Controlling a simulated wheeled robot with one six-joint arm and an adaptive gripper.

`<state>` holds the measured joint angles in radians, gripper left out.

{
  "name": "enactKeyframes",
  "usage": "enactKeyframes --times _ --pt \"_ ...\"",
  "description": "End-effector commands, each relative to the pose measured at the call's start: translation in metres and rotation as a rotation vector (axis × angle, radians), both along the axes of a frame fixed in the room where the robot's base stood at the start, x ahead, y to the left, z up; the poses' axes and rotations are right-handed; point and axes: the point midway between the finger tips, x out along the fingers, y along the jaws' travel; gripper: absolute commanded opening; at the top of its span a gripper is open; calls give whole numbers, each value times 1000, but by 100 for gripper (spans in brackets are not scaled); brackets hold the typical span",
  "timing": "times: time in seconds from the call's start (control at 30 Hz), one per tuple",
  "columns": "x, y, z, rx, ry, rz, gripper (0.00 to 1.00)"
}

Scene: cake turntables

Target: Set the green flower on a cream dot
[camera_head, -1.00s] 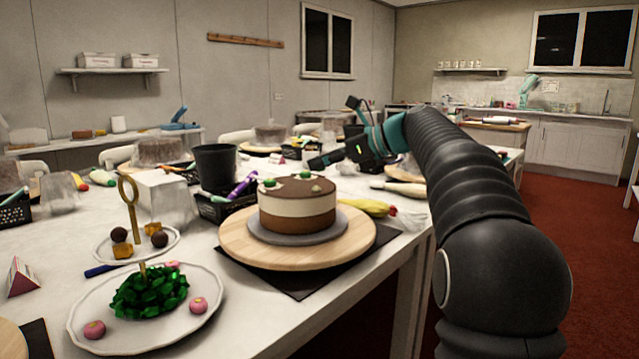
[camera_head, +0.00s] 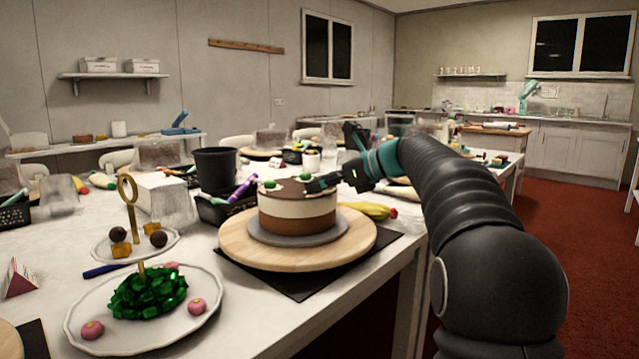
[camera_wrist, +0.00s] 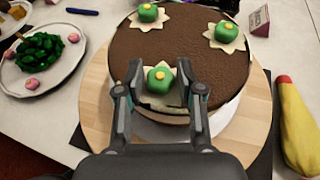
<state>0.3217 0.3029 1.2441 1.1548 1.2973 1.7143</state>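The round cake (camera_head: 297,214), brown on top with a cream band, stands on a grey disc on the wooden turntable (camera_head: 235,245). Two other green flowers (camera_wrist: 148,12) (camera_wrist: 225,31) sit on cream dots farther back. In the head view my gripper (camera_head: 312,184) is low over the cake's right side.
A yellow piping bag (camera_wrist: 298,130) lies right of the turntable. A tiered stand (camera_head: 75,325) with sweets and green pieces is at front left. A black pot (camera_head: 215,170) and a dark basket (camera_head: 215,212) stand behind the cake. The space above the cake is free.

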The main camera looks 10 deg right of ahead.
Motion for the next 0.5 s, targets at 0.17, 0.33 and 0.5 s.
enactKeyframes --times 0.17,0.33,0.5 --pt "0 0 0 0 0 0 54" --pt "0 0 1 -1 -1 0 54" --pt "-5 -8 8 0 -2 -2 54"
